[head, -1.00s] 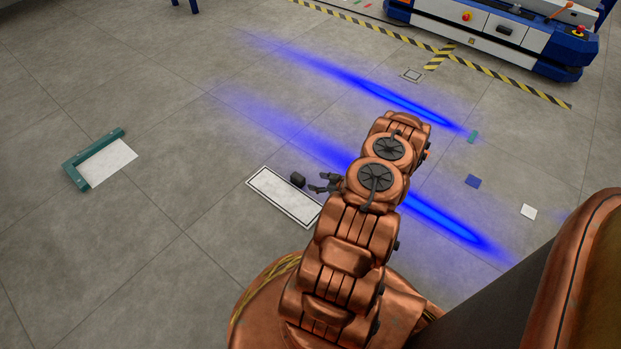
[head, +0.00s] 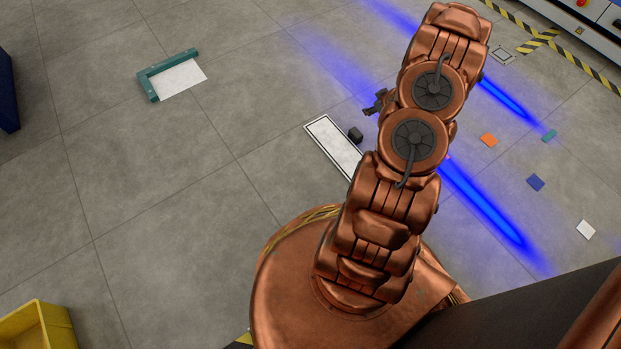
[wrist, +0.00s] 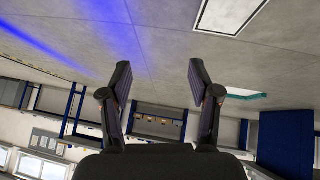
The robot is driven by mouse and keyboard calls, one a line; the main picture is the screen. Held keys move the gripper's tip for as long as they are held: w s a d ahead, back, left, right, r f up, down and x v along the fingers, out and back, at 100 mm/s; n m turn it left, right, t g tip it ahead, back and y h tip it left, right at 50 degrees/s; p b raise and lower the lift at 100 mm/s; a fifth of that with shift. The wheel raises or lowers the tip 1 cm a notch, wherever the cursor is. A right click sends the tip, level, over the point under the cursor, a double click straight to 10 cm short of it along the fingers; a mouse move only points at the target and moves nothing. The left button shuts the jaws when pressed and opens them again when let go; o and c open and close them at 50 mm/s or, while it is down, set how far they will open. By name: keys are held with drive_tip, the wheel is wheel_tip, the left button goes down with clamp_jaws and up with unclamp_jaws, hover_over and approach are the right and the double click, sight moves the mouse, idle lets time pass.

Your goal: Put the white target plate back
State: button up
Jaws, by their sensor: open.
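A white plate (head: 180,78) lies on the floor at the upper left of the head view, with a teal L-shaped bracket (head: 150,84) along two of its sides. A white rectangle with a dark outline (head: 333,146) lies flat on the floor left of my arm; its near end is hidden by the arm. I cannot tell which one is the target plate. My gripper (head: 374,102) is partly hidden behind my arm, above the floor near the outlined rectangle. In the wrist view its two fingers (wrist: 158,80) are apart with nothing between them. The outlined rectangle (wrist: 230,14) and part of the bracket (wrist: 246,95) show there.
Small orange (head: 489,140), blue (head: 536,183), teal (head: 549,136) and white (head: 586,230) tiles lie at right. A yellow crate (head: 38,328) stands lower left. The floor at left is mostly clear.

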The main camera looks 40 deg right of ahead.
drive_tip(key=w+a+r+g+h, duration=0.1)
drive_tip(key=a+r+g, duration=0.1)
drive_tip(key=a+r, duration=0.35)
drive_tip(key=w+a+r+g, duration=0.1)
drive_tip(key=w+a+r, duration=0.15)
drive_tip(key=r, duration=0.55)
drive_tip(key=s+a+r+m+g, duration=0.1)
drive_tip(key=s+a+r+g, duration=0.25)
drive_tip(key=a+r, duration=0.65)
drive_tip(key=s+a+r+g+y, duration=0.1)
drive_tip(key=s+a+r, duration=0.2)
drive_tip(key=s+a, duration=0.5)
drive_tip(key=s+a+r+g+y, duration=0.1)
drive_tip(key=s+a+r, duration=0.3)
drive_tip(key=s+a, duration=0.5)
drive_tip(key=s+a+r+g+y, duration=0.1)
drive_tip(key=s+a+r, duration=0.3)
drive_tip(key=s+a, duration=0.5)
drive_tip(key=a+g, duration=0.1)
drive_tip(key=a, duration=0.1)
drive_tip(key=shift+a, duration=0.4)
drive_tip(key=shift+n, duration=0.3)
